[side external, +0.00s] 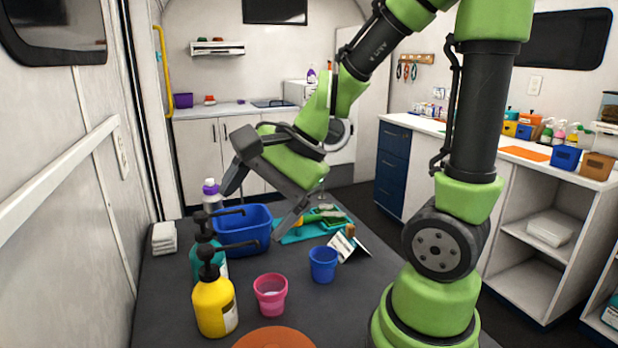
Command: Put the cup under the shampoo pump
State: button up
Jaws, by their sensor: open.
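Two pump bottles with black pump heads stand at the left of the dark table: a yellow one (214,307) in front and a teal one (196,262) behind it. I cannot tell which holds shampoo. A pink cup (270,294) stands upright right of the yellow bottle, apart from it. A blue cup (323,265) stands upright farther right and back. Neither cup is under a spout. My gripper (257,209) is open and empty, in the air above the blue tub area, behind the cups and pointing down.
A blue tub (262,234) stands behind the teal bottle. An orange disc (273,338) lies at the front. Bare table separates the cups.

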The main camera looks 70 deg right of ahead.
jog(key=s+a+r+n+t+h, duration=0.1)
jog(key=s+r+n, duration=0.5)
jog(key=n, duration=0.7)
jog(key=s+a, duration=0.1)
jog(key=s, duration=0.1)
jog(key=shift+s+a+r, duration=0.25)
jog(key=shift+s+r, duration=0.05)
jog(key=shift+r, duration=0.05)
